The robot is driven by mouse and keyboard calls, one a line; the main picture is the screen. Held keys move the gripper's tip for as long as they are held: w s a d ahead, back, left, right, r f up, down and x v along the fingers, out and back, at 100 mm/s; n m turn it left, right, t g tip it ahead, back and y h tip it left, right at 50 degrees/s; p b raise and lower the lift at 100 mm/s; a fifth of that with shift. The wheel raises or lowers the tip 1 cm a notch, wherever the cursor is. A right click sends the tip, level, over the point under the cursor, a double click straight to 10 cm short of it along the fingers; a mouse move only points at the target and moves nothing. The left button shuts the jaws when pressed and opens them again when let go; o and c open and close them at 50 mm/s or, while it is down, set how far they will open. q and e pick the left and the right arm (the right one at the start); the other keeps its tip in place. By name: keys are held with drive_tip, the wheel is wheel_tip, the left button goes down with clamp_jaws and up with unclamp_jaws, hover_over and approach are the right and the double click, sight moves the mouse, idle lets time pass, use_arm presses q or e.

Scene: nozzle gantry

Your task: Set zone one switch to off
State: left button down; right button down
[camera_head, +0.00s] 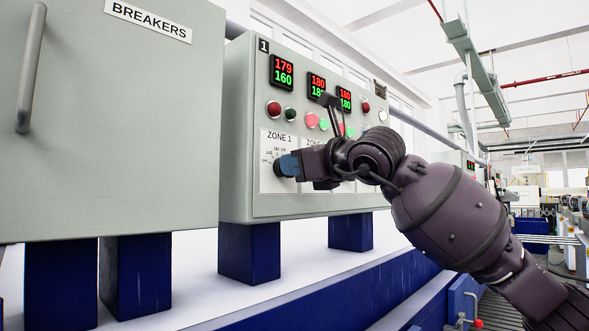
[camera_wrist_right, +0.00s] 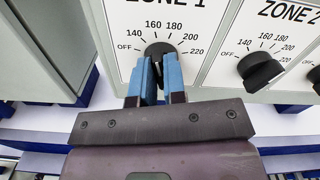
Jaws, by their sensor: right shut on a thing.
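The zone one switch is a black rotary knob (camera_wrist_right: 160,49) on a white plate (camera_head: 268,186) marked ZONE 1. Its dial reads OFF, 140, 160, 180, 200, 220, with OFF at the left. My right gripper (camera_head: 284,166) is shut on this knob, with one blue finger on each side of it in the right wrist view (camera_wrist_right: 158,76). The fingers hide much of the knob, and I cannot tell for sure which mark it points to. My left gripper is not in view.
The zone two knob (camera_wrist_right: 261,71) sits just right on its own dial. Above are red and green displays (camera_head: 282,72) and lamps (camera_head: 274,108) on the grey control box (camera_head: 237,130). A breaker cabinet (camera_head: 110,120) with a long handle (camera_head: 31,68) stands at the left.

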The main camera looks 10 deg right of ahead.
drive_tip(key=n, duration=0.6)
drive_tip(key=n+b, duration=0.1)
drive_tip(key=n, duration=0.5)
drive_tip(key=shift+s+a+f, duration=0.1)
drive_tip(key=shift+a+f, duration=0.05)
drive_tip(key=shift+f, duration=0.05)
idle(0.4)
drive_tip(key=c, duration=1.2)
unclamp_jaws()
drive_tip(key=shift+b+v, duration=0.55)
drive_tip(key=shift+v, duration=4.85)
